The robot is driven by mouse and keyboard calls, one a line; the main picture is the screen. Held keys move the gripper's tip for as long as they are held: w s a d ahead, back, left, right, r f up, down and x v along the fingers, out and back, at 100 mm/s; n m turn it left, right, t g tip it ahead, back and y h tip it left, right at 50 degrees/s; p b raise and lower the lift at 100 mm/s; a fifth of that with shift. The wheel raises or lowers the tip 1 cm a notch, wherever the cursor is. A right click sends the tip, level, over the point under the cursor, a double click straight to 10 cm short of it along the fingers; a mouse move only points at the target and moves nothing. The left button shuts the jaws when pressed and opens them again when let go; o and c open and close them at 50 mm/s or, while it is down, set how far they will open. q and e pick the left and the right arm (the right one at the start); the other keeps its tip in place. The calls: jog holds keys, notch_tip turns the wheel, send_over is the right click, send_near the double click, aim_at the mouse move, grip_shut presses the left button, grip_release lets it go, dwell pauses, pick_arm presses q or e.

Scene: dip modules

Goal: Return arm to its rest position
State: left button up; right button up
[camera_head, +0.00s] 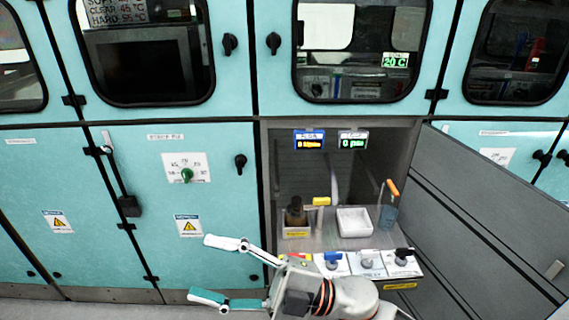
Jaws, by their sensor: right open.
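My right gripper (212,268) is in the lower middle of the head view, in front of the teal cabinet. Its two fingers are spread wide apart and nothing is between them. My right arm comes in from the bottom right and covers part of the front of the open bay's shelf. My left gripper is not in view.
An open bay holds a metal shelf (330,255) with a white tray (354,222), a dark bottle (296,212) and a glass beaker (388,217) with an orange-handled tool. A grey door (480,215) stands open at right. Teal cabinets (135,230) close off the left.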

jog(key=w+d+f+m+t+h, duration=0.5)
jog(key=d+f+m+t+h, duration=0.1)
jog(key=d+f+m+t, duration=0.25)
jog(key=w+d+f+m+t+h, duration=0.5)
jog(key=d+f+m+t, duration=0.2)
jog(key=m, duration=0.3)
jog(key=s+d+f+m+g+h, duration=0.2)
jog(key=s+d+f, duration=0.5)
jog(key=f, duration=0.4)
jog(key=s+d+f+m+g+h, duration=0.3)
jog(key=s+d+f+h, duration=0.3)
jog(key=d+f, duration=0.3)
notch_tip(320, 180, down, 4)
jog(key=shift+s+r+m+g, duration=0.25)
jog(key=shift+s+m+g, duration=0.15)
jog(key=shift+m, duration=0.35)
